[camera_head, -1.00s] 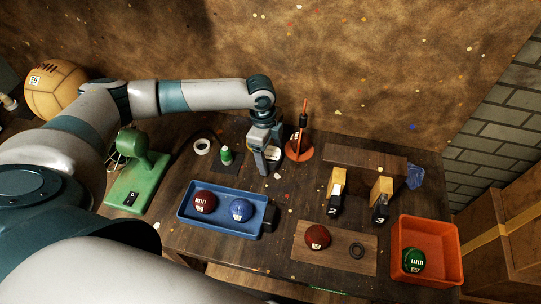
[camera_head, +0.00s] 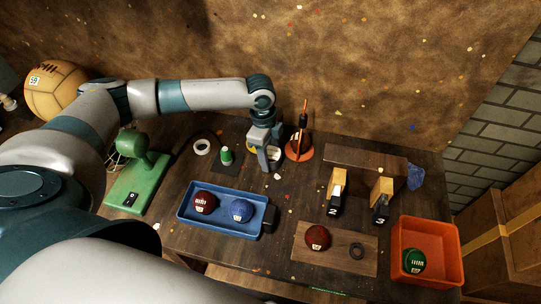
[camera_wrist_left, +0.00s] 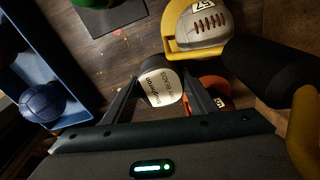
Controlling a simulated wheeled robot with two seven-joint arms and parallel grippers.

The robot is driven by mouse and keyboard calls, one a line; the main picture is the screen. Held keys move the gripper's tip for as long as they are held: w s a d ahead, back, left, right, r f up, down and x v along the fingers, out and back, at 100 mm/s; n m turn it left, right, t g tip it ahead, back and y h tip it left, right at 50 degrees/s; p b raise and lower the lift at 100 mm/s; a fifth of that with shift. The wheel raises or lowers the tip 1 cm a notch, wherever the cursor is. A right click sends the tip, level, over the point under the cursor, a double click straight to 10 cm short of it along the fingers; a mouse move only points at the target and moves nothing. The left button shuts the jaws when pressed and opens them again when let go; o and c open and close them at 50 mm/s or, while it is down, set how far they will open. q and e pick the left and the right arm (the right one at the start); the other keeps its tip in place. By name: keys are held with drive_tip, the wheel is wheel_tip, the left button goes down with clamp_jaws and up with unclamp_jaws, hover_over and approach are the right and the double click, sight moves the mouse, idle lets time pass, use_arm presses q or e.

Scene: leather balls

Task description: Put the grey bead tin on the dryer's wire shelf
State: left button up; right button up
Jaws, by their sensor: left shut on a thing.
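My left gripper (camera_head: 268,160) points down over the back middle of the table. In the left wrist view its fingers (camera_wrist_left: 160,100) are shut on a round tin, the grey bead tin (camera_wrist_left: 160,84), whose pale printed top faces the camera. The tin's sides are mostly hidden, and in the head view the gripper hides most of it. A green machine with a switch on its base, which looks like the dryer (camera_head: 125,188), stands at the table's left. Thin wire (camera_head: 114,161) shows at its left side, partly behind my arm. My right gripper is not in view.
A blue tray (camera_head: 221,224) with a dark red and a blue ball lies between gripper and front edge. A green spool (camera_head: 226,156) and a white tape ring (camera_head: 203,147) stand left of the gripper. An orange-based stand (camera_head: 299,149) is close right. A grey ball (camera_wrist_left: 198,24) sits nearby.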

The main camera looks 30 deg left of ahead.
sight(272, 154)
use_arm(q)
drive_tip(key=shift+r+b, duration=0.4)
drive_tip(key=shift+r, duration=0.2)
wheel_tip(272, 154, up, 2)
drive_tip(key=shift+d+r+b, duration=0.1)
drive_tip(key=shift+r+b, duration=0.15)
drive_tip(key=shift+b, duration=0.4)
drive_tip(key=s+d+r+b, duration=0.1)
drive_tip(key=s+d+r, duration=0.1)
drive_tip(key=d, duration=0.3)
drive_tip(key=s+d+r+b, duration=0.2)
drive_tip(key=d+r, duration=0.3)
drive_tip(key=shift+s+d, duration=0.25)
drive_tip(key=shift+s, duration=0.1)
drive_tip(key=shift+r+n, duration=0.1)
drive_tip(key=shift+n, duration=0.2)
drive_tip(key=a+r+n+t+y+b, duration=0.1)
drive_tip(key=a+r+n, duration=0.3)
drive_tip(key=n, duration=1.2)
wheel_tip(272, 154, up, 3)
drive_tip(key=shift+w+a+f+n+b, duration=0.15)
drive_tip(key=shift+a+f+n+b, duration=0.2)
drive_tip(key=shift+b, duration=0.4)
drive_tip(key=shift+d+r, duration=0.1)
drive_tip(key=shift+r, duration=0.1)
